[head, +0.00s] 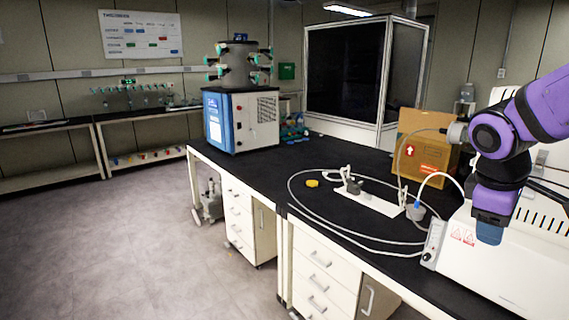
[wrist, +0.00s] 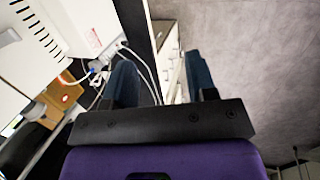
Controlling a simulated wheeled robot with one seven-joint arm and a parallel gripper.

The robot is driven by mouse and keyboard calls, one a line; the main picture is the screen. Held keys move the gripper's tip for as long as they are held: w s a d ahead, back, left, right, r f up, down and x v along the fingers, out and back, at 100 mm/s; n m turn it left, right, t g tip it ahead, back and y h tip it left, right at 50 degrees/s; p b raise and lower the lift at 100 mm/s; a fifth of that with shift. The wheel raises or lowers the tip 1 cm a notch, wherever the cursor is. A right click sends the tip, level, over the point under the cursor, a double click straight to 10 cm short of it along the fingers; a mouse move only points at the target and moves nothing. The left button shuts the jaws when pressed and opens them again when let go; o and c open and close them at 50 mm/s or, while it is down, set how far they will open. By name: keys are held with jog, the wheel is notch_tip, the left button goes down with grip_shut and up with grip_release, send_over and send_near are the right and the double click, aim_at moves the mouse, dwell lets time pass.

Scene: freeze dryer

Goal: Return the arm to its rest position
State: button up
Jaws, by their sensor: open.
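My purple arm reaches in from the right in the head view, with my gripper (head: 489,232) hanging over the bench's right part, in front of a white machine (head: 500,265). In the wrist view, my gripper (wrist: 160,80) shows two blue fingers spread wide apart with nothing between them. Through the gap I see the bench's dark edge, white drawers and the floor. The freeze dryer (head: 240,120), a blue and white unit with a manifold on top, stands far off at the back of the bench.
The black bench (head: 290,165) carries a looped white tube, a yellow item (head: 312,183) and a white plate (head: 370,198) with small fittings. A cardboard box (head: 425,150) stands behind, close to my arm. A dark-paned cabinet (head: 360,75) is farther back. The floor (head: 130,240) at left is clear.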

jog(key=s+a+r+m+t+y, duration=0.1)
jog(key=s+a+r+m+t, duration=0.1)
jog(key=s+a+r+m, duration=0.1)
jog(key=s+a+r+m+t+y, duration=0.2)
jog(key=s+a+r+m, duration=0.1)
jog(key=s, duration=0.5)
jog(key=shift+s+r+m, duration=0.3)
jog(key=shift+r+m, duration=0.05)
jog(key=shift+m, duration=0.55)
